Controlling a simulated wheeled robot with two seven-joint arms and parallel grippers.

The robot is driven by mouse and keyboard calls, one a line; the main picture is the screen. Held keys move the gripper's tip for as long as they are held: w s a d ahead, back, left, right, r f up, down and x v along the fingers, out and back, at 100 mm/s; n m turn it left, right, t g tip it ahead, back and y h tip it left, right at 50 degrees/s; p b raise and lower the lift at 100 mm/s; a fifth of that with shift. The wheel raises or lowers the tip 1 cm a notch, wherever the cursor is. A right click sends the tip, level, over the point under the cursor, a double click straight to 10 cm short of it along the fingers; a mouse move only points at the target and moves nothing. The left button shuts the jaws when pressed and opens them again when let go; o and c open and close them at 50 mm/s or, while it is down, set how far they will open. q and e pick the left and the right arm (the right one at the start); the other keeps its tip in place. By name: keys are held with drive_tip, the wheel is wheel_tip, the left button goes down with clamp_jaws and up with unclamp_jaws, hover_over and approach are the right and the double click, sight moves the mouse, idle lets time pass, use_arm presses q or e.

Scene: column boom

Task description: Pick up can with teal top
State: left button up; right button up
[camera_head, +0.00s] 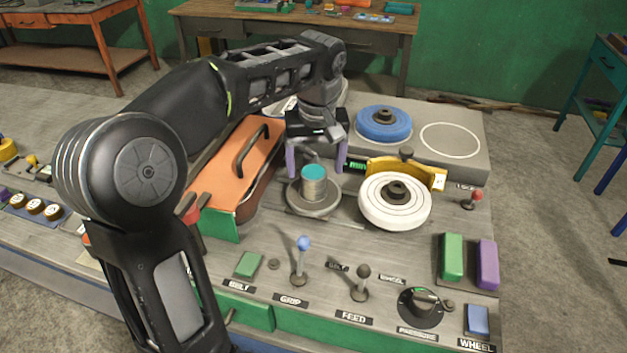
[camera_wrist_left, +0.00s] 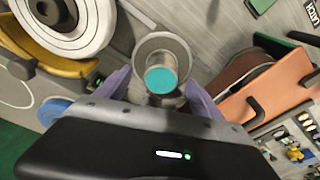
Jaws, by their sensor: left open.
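The can with the teal top (camera_head: 314,182) stands upright on a round grey metal dish on the machine's panel. Its ribbed metal side shows below the teal top. In the left wrist view the teal top (camera_wrist_left: 161,80) lies near the middle, between the fingers. My left gripper (camera_head: 316,168) points down from above, open, with one purple finger on each side of the can. In the left wrist view my left gripper (camera_wrist_left: 160,88) also shows both fingers apart; I cannot tell whether either touches the can. My right gripper is not in view.
A white wheel (camera_head: 394,203) and a yellow bracket (camera_head: 425,173) stand right of the can. A blue wheel (camera_head: 383,125) is behind. An orange cover with a handle (camera_head: 228,165) is close on the left. Levers, including a blue-knobbed one (camera_head: 303,243), stand in front.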

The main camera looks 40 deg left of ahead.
sight(314, 173)
use_arm(q)
drive_tip(key=shift+f, duration=0.2)
drive_tip(key=shift+w+a+f+p, duration=0.1)
drive_tip(key=shift+a+f+p, duration=0.15)
drive_tip(key=shift+f, duration=0.6)
drive_tip(key=shift+w+a+f+p, duration=0.15)
drive_tip(key=shift+f+p, duration=0.15)
drive_tip(key=shift+f, duration=0.6)
drive_tip(key=shift+w+a+f+p, duration=0.15)
drive_tip(key=shift+f+p, duration=0.1)
drive_tip(key=shift+f, duration=0.6)
clamp_jaws()
drive_tip(key=shift+r, duration=0.15)
wheel_tip(314, 173, up, 10)
drive_tip(key=shift+f+b, duration=0.1)
drive_tip(key=shift+b, duration=0.4)
